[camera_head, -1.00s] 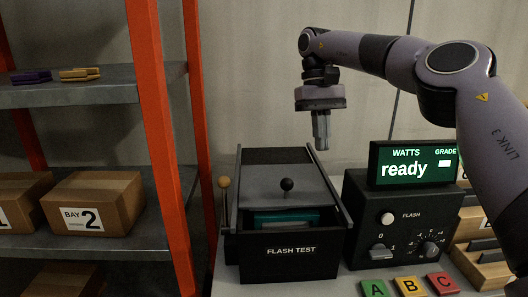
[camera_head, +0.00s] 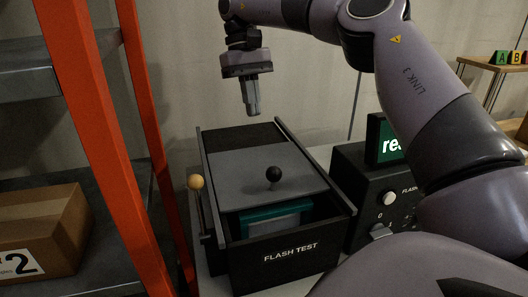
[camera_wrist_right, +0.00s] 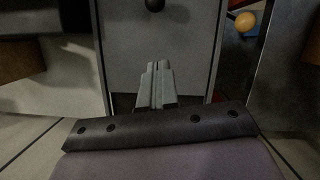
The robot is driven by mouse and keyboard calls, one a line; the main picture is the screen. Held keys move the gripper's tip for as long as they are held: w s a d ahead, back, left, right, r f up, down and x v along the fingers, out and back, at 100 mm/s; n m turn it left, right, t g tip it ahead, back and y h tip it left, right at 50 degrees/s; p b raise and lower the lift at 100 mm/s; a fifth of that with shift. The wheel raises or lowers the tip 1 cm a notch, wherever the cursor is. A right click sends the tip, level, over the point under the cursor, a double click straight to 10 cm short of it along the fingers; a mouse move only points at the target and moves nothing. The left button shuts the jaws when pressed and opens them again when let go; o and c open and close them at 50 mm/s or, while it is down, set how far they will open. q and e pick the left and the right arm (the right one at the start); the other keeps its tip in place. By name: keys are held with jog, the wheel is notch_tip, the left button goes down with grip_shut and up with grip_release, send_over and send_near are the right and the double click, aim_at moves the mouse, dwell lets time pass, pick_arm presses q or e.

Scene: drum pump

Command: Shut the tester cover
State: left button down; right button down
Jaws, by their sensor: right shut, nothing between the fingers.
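The tester is a black box labelled FLASH TEST (camera_head: 291,252), in the middle of the head view. Its flat grey cover (camera_head: 245,170) carries a black ball knob (camera_head: 274,174). The cover lies over the middle of the box. A gap at the front shows a teal-edged panel (camera_head: 272,219) inside, and a dark strip shows behind the cover. My right gripper (camera_head: 252,108) is shut and empty, pointing down above the rear of the tester. In the right wrist view its fingers (camera_wrist_right: 156,75) show against the cover (camera_wrist_right: 158,48). My left gripper is out of view.
A lever with a tan ball (camera_head: 196,182) stands at the tester's left side. The black control unit (camera_head: 352,182) with its display stands close on the right, partly behind my arm. An orange shelf post (camera_head: 150,140) and a BAY 2 box (camera_head: 45,235) are on the left.

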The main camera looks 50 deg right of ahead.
aim_at(281, 176)
jog(key=x, duration=0.8)
jog(key=shift+s+a+f, duration=0.1)
jog(key=shift+s+a, duration=0.1)
jog(key=shift+s, duration=0.4)
jog(key=shift+s+a+f, duration=0.15)
jog(key=shift+s+a, duration=0.05)
jog(key=shift+s, duration=0.45)
jog(key=shift+s+a+f, duration=0.1)
jog(key=shift+s+a, duration=0.1)
jog(key=shift+s, duration=0.4)
jog(key=shift+s+a+f, duration=0.1)
jog(key=shift+s+a, duration=0.2)
jog(key=shift+s, duration=0.2)
jog(key=s+a, duration=0.1)
jog(key=s, duration=0.1)
jog(key=s+a+b, duration=0.1)
jog(key=s, duration=0.1)
jog(key=s+a+b, duration=0.1)
jog(key=s, duration=0.1)
jog(key=shift+s+a, duration=0.3)
jog(key=shift+s, duration=0.05)
jog(key=shift+s+f, duration=0.1)
jog(key=v, duration=0.7)
jog(key=shift+w+r, duration=0.25)
jog(key=shift+r, duration=0.05)
